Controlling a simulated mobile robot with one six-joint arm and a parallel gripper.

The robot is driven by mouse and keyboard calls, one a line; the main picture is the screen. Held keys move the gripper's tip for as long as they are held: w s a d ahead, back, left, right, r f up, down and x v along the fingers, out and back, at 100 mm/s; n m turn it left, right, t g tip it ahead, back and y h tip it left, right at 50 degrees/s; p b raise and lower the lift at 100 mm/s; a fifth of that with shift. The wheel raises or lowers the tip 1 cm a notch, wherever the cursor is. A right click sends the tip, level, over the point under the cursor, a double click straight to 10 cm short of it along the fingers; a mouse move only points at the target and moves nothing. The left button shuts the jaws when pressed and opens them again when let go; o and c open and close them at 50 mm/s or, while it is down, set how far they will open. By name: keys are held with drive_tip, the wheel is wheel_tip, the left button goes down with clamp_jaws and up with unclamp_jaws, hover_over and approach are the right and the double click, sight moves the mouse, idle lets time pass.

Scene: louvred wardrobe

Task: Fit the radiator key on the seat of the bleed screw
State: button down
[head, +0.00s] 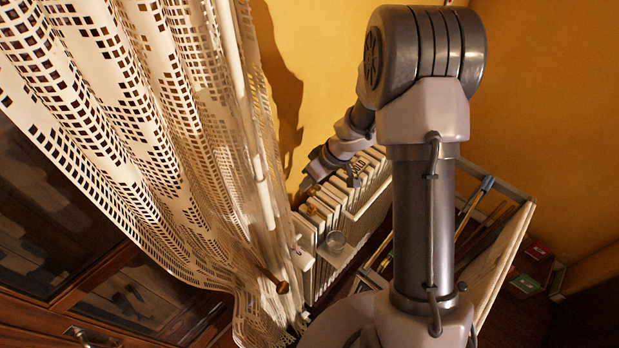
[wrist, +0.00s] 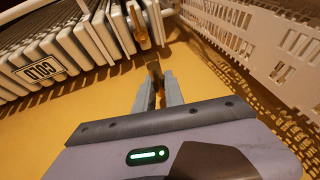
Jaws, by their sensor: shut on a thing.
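My gripper (wrist: 158,92) is shut on the radiator key (wrist: 154,72), a small brass-brown piece standing out beyond the fingertips in the wrist view. Ahead of it, at the end of the white radiator (wrist: 88,42), is a brass-coloured fitting (wrist: 138,24) that looks like the bleed screw. In the wrist view a gap shows between key and fitting; the depth is hard to judge. In the head view my gripper (head: 343,176) is above the radiator (head: 350,212), and a brass spot (head: 310,209) shows at its near end. The key cannot be made out there.
A lace curtain (head: 150,130) hangs close on the left; a white perforated panel (wrist: 250,45) is at the right in the wrist view. A wooden-framed rack (head: 500,255) stands to the right.

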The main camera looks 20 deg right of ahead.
sight(310, 193)
drive_tip(key=shift+f+b, duration=1.45)
drive_tip(key=shift+f, duration=1.3)
drive_tip(key=shift+p, duration=1.65)
drive_tip(key=shift+f+p, duration=0.65)
drive_tip(key=shift+f, duration=0.5)
drive_tip(key=shift+r, duration=0.1)
idle(0.5)
